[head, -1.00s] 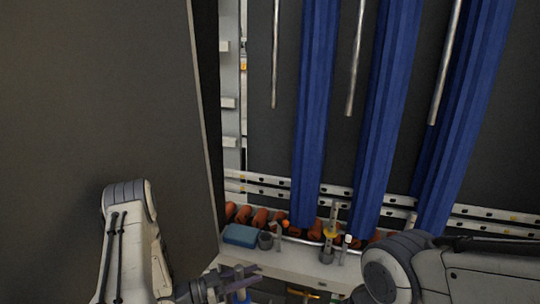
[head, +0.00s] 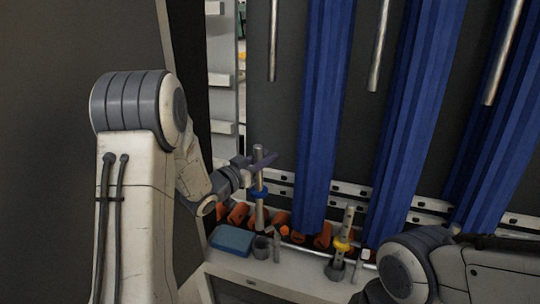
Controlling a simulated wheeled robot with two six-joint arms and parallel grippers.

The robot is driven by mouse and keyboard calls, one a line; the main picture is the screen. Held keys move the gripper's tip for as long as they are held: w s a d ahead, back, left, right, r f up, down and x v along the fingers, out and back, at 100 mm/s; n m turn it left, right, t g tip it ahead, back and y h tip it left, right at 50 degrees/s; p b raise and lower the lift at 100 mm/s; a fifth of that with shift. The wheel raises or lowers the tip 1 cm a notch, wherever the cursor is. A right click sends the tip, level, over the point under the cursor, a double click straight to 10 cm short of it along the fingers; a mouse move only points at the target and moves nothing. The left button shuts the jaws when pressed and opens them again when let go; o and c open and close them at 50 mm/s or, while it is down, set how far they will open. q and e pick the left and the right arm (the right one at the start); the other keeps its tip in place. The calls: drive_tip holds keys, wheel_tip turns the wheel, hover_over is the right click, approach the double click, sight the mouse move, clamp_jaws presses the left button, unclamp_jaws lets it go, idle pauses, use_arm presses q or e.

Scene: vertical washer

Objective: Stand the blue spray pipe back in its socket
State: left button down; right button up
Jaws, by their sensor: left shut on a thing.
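The blue spray pipe is a grey metal tube with a blue collar (head: 259,191). My left gripper (head: 262,162) is shut on its upper part and holds it upright. The pipe's lower end shows just above a grey cup-shaped socket (head: 262,247) on the pale ledge. I cannot tell whether the end touches the socket or hangs behind it. A second pipe, with a yellow collar (head: 342,244), stands slightly tilted in another grey socket (head: 335,271) to the right. My right gripper is out of view; only part of my right arm shows at the lower right.
A blue box (head: 232,240) lies on the ledge (head: 290,280) left of the socket. Several orange-brown rounded pieces (head: 238,213) line the back. Tall blue brushes (head: 325,110) and thin metal rods (head: 273,40) hang behind and to the right. A dark panel stands on the left.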

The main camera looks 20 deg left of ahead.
sight(265, 193)
use_arm(q)
wheel_tip(265, 193, down, 7)
drive_tip(key=b, duration=0.6)
drive_tip(key=shift+w+b, duration=0.4)
drive_tip(key=shift+f+b, duration=2.75)
drive_tip(key=shift+f, duration=0.4)
drive_tip(key=c, duration=0.6)
unclamp_jaws()
drive_tip(key=shift+o, duration=0.2)
drive_tip(key=shift+a, duration=0.1)
drive_tip(key=v, duration=1)
drive_tip(key=shift+s, duration=0.3)
